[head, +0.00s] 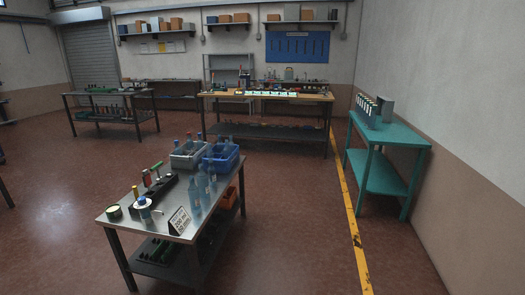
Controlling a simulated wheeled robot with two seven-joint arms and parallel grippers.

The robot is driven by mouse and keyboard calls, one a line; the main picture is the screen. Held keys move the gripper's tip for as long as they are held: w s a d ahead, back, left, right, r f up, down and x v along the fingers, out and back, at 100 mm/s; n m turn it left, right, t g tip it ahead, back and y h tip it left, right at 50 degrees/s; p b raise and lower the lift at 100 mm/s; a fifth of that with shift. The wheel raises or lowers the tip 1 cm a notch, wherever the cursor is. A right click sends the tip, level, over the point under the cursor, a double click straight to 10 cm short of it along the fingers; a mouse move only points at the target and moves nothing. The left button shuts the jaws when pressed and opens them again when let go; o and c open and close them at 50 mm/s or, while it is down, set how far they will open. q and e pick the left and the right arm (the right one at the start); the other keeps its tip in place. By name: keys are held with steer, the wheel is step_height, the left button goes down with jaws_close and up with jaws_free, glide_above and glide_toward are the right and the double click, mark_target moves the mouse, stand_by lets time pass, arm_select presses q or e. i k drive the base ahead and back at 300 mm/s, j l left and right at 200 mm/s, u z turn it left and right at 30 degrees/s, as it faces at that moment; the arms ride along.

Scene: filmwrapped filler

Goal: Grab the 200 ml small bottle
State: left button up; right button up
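Several translucent blue bottles (202,187) stand upright on the near metal table (152,232), in front of the blue crate. A small sign (179,220) leans on the table beside them; its text is too small to read surely. More bottle tops show in the grey crate (189,155) and the blue crate (222,157). A row of small white-topped containers (367,107) stands on the teal table (392,133) at the right. I cannot tell which of these is the 200 ml bottle. Neither of my grippers is in view.
A round tin (114,212), a white-and-blue round item (144,207) and a black rack (153,192) sit on the near table. An orange bin (228,197) is on its lower shelf. Workbenches (268,95) stand behind. Red floor is open around the near table.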

mark_target(212, 173)
steer(key=i+l, duration=0.1)
steer(key=i, duration=1.95)
steer(key=j+u, duration=0.05)
steer(key=j, duration=0.05)
